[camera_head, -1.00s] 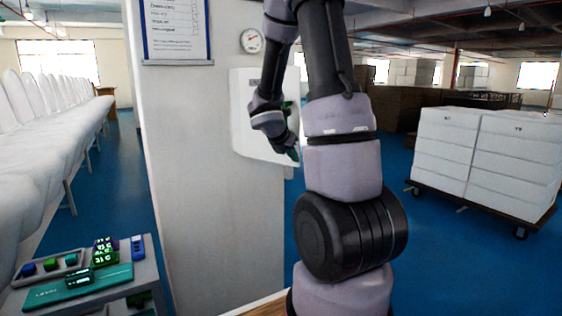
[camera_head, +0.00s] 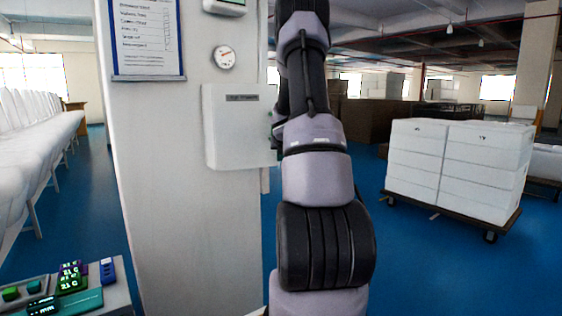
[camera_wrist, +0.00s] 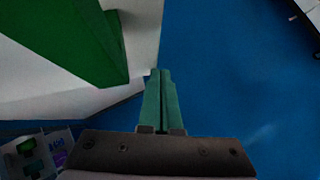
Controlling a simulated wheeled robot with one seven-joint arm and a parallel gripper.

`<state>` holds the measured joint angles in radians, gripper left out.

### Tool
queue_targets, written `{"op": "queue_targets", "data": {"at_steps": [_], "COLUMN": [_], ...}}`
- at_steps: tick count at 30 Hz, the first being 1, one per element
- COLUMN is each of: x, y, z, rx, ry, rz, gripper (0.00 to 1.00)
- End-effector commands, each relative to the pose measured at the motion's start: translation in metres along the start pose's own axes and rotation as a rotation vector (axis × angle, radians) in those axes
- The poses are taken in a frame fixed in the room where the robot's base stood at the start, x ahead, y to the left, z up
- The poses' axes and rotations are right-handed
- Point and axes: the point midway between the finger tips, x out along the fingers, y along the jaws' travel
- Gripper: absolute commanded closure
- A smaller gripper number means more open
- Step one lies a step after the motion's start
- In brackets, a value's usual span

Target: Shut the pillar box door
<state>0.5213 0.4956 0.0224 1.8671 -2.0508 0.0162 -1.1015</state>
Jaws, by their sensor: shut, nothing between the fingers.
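The white pillar box (camera_head: 238,135) with a dark label strip is on the pillar in the head view. Its front panel faces me, and its right edge is partly hidden by my arm. I cannot tell whether its door is fully shut or ajar. My gripper is mostly hidden behind my arm at the box's right edge. In the wrist view my gripper (camera_wrist: 159,74) has its green fingers together and empty. The fingertips are beside the lower right corner of a white surface (camera_wrist: 145,40) with a green part (camera_wrist: 75,38) on it; contact is unclear.
The pillar (camera_head: 175,225) carries a gauge (camera_head: 224,57) and a framed sheet (camera_head: 146,38). An instrument bench (camera_head: 110,298) stands at lower left, with white seats (camera_head: 40,150) behind. A cart of white boxes (camera_head: 455,165) stands at right. Blue floor lies between it and the pillar.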

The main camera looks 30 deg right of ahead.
Motion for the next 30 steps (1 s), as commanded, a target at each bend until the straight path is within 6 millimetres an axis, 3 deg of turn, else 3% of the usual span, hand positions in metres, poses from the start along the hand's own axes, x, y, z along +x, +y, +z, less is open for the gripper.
{"op": "queue_targets", "data": {"at_steps": [18, 30], "x": [0.043, 0.051], "y": [0.016, 0.023], "z": [0.042, 0.052], "rx": [-0.269, -0.308], "ry": [-0.001, -0.002], "rz": [0.268, 0.309], "gripper": [1.0, 1.0]}}
